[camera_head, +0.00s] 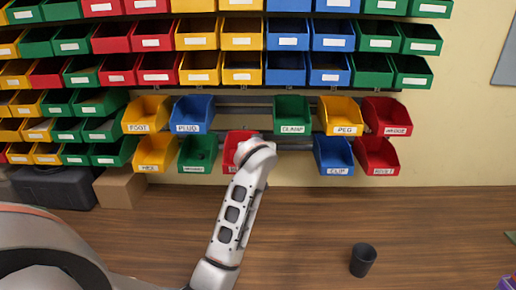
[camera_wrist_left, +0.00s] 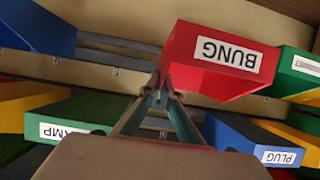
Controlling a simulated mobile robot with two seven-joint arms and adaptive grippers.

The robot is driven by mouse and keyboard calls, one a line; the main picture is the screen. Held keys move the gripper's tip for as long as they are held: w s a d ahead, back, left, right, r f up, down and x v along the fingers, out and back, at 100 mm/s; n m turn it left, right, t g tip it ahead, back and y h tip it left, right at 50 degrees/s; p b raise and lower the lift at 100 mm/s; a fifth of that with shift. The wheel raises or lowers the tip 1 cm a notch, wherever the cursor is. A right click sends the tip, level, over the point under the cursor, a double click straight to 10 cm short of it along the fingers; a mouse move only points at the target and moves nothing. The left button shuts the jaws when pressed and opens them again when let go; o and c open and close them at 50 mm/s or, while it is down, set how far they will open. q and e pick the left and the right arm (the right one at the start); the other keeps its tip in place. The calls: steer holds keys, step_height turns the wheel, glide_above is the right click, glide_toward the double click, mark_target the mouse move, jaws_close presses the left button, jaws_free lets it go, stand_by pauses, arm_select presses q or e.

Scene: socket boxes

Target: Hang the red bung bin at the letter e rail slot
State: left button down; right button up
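The red bung bin (camera_wrist_left: 220,62) fills the top middle of the left wrist view, its BUNG label upside down. My left gripper (camera_wrist_left: 165,82) has its fingertips together at the lower left corner of this bin, apparently shut on its wall. In the head view the red bin (camera_head: 230,150) shows partly behind my left wrist, in line with the lower row, right of a green bin. Whether it hangs on the rail or is only held there, I cannot tell. My fingers are hidden in the head view. The slot letters are too small to read. My right gripper is not in view.
The upper rail (camera_head: 258,104) is bare between the blue PLUG bin (camera_head: 192,114) and the green CLAMP bin (camera_head: 292,115). The lower rail (camera_head: 295,141) is bare left of the blue CLIP bin (camera_head: 333,155). A dark cup (camera_head: 363,260) stands on the wooden table (camera_head: 310,220).

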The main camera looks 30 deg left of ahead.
arm_select(q)
steer(key=shift+w+a, duration=0.1)
steer(key=shift+w, duration=0.05)
steer(key=shift+w+a+f, duration=0.1)
steer(key=shift+w+a, duration=0.35)
steer(key=shift+w, duration=0.15)
steer(key=shift+w+r, duration=0.2)
steer(key=shift+w, duration=0.05)
steer(key=shift+w+a+f, duration=0.1)
steer(key=shift+w+a, duration=0.3)
steer(key=shift+w, duration=0.15)
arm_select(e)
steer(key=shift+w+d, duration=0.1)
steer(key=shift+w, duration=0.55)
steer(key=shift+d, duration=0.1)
arm_select(q)
steer(key=shift+r, duration=0.2)
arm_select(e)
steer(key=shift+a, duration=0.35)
arm_select(q)
steer(key=shift+r+g, duration=0.2)
steer(key=shift+g, duration=0.1)
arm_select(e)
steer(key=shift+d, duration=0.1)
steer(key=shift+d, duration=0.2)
